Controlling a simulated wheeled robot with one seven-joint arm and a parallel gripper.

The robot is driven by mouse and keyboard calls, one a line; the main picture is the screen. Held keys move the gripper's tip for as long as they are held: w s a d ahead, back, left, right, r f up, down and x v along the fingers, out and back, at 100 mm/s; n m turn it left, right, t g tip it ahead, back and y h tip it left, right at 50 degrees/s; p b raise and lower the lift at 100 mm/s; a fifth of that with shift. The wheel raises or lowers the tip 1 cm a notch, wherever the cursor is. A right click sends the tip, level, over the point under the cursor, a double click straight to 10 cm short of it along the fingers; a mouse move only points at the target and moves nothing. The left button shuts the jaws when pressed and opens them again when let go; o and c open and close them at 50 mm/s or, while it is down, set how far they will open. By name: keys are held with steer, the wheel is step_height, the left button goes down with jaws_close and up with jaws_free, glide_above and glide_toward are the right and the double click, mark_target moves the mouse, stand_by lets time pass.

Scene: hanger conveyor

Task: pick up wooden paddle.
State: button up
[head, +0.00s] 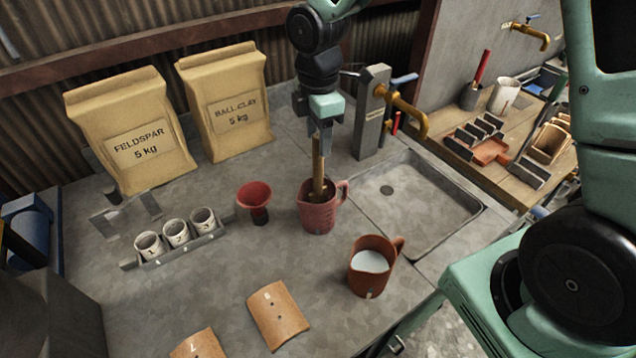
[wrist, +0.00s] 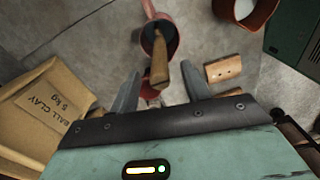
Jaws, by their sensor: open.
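The wooden paddle (head: 318,165) stands nearly upright in a red jug (head: 317,212) on the grey counter, its handle pointing up and its lower end hidden inside. My gripper (head: 320,128) is above the jug, pointing down at the top of the handle. In the wrist view, the paddle (wrist: 160,67) shows between the two open fingers of my gripper (wrist: 160,72), with a gap on each side. The red jug (wrist: 150,38) lies beyond it there. I cannot tell how far the handle top reaches between the fingers.
A brown jug of white liquid (head: 370,262) stands to the right. A red funnel (head: 256,198) and a rack of small cups (head: 182,245) are left.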

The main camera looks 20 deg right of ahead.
mark_target(318, 153)
step_height(318, 153, down, 5)
steer(key=shift+p, duration=0.95)
steer(key=shift+c, duration=0.4)
jaws_close()
steer(key=shift+r, duration=0.1)
